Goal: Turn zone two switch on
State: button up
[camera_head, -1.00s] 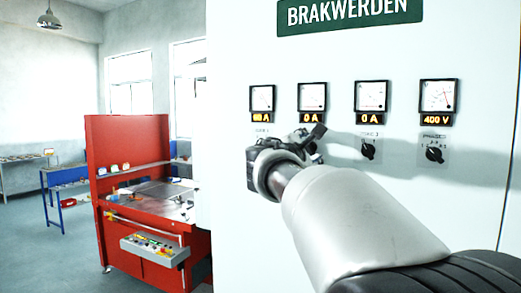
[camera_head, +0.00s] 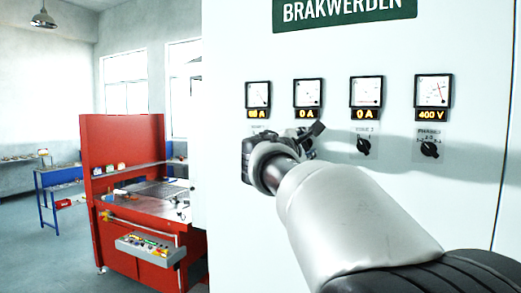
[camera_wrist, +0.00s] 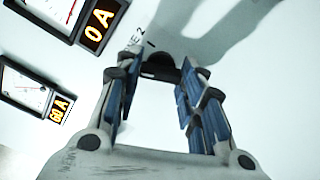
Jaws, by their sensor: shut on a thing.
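The zone two switch (camera_wrist: 160,64) is a black rotary knob on the white panel, beside a label partly readable as "E2" in the wrist view. My gripper (camera_wrist: 160,72) has its blue-padded fingers on both sides of this knob and is shut on it. The knob's pointer direction cannot be told. In the head view my gripper (camera_head: 306,137) is at the panel under the second meter and hides the zone two switch. That meter (camera_head: 308,93) reads 0 A on its orange display.
A black knob (camera_head: 363,146) sits right of my gripper under another 0 A meter (camera_head: 367,92). The phase selector (camera_head: 429,149) is under the 400 V meter (camera_head: 433,92). The leftmost meter (camera_wrist: 33,90) reads 60 A. A red workbench (camera_head: 140,235) stands left of the panel.

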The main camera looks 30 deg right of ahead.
jog(key=m+b, duration=0.9)
jog(key=m, duration=0.1)
jog(key=shift+m, duration=0.3)
jog(key=shift+r, duration=0.1)
dwell(0.3)
jog(key=o, duration=1.1)
jog(key=v, duration=1.2)
